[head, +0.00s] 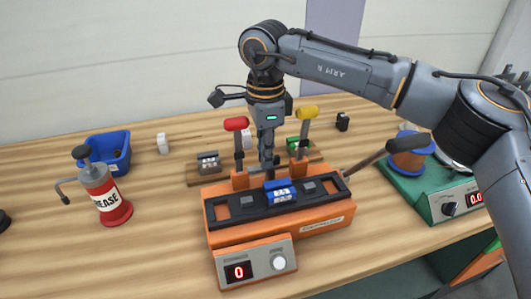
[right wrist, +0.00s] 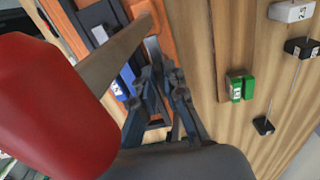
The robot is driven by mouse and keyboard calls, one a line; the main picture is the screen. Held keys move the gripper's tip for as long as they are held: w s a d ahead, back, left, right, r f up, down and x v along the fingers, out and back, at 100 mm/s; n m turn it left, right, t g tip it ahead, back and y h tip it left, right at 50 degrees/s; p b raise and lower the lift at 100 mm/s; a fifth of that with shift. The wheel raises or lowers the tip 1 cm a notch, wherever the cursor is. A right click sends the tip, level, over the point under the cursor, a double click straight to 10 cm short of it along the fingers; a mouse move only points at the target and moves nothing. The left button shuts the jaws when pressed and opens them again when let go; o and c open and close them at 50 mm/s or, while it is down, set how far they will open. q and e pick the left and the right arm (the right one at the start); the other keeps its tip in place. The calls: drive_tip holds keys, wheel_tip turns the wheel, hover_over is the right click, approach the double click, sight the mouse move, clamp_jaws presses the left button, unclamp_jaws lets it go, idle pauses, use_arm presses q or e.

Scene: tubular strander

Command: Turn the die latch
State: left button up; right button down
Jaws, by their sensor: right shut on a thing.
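The orange machine (head: 325,222) has a black top with a blue labelled die block (head: 281,197) in its middle. My right gripper (head: 269,172) points down just behind the blue block. In the right wrist view my right gripper (right wrist: 157,72) is closed on a small grey piece (right wrist: 152,47) beside the orange body, which looks like the die latch. The fingers hide most of it, so its angle cannot be told. The blue block shows partly in that view (right wrist: 118,90). My left gripper is not in view.
A red-knobbed lever (head: 236,124) and a yellow-knobbed lever (head: 307,113) stand close on either side of my right gripper. A grease can (head: 103,197) and a blue bin (head: 99,143) stand at left. A green machine (head: 437,194) stands at right.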

drive_tip(key=c, duration=1.4)
unclamp_jaws()
wheel_tip(320, 180, up, 12)
